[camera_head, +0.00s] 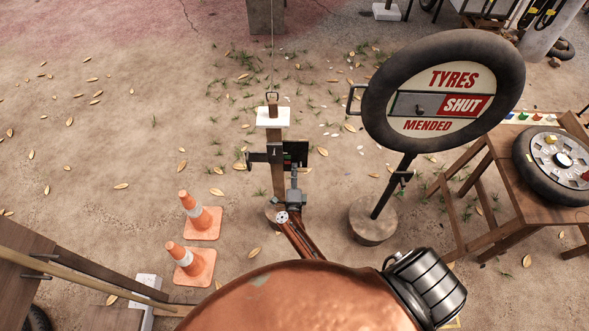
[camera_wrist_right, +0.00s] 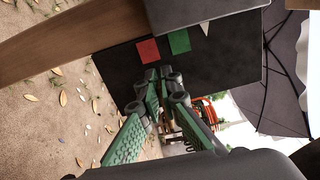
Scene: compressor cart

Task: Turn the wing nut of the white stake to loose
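The stake with the white cap (camera_head: 272,117) stands upright at the middle of the head view. A dark plate (camera_head: 299,150) is fixed to its side. In the right wrist view the dark plate (camera_wrist_right: 210,65) carries a red square, a green square and a white pointed mark. My right gripper (camera_head: 292,180) is at the plate from the near side. In the wrist view its green-padded fingers (camera_wrist_right: 160,74) reach up to the plate just below the red and green squares, their tips close together. I cannot make out the wing nut at the fingertips. My left gripper is out of view.
A round tyre sign (camera_head: 443,92) on a post stands close to the right of the stake. Two orange cones (camera_head: 199,215) stand to the left. A wooden table (camera_head: 535,200) with a wheel is at far right.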

